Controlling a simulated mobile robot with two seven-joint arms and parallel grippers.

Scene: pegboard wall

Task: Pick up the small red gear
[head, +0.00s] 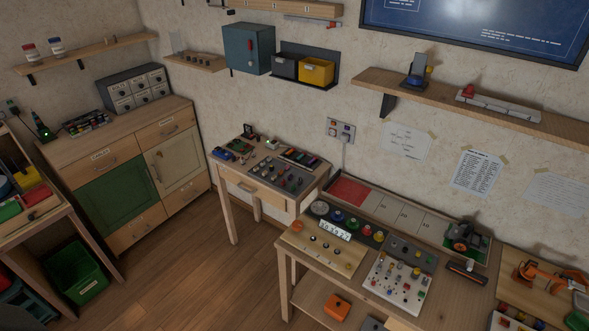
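A row of round coloured pieces stands along the back of the board on the near workbench (455,283), to the right of centre. An orange round piece (298,226) sits at the board's left. Neither of my grippers is in view.
A smaller table (257,190) with knobs and coloured blocks stands behind to the left. A wooden cabinet (130,185) stands along the left wall. An orange robot-arm model (540,275) is at the right. Open wooden floor (190,275) lies in front.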

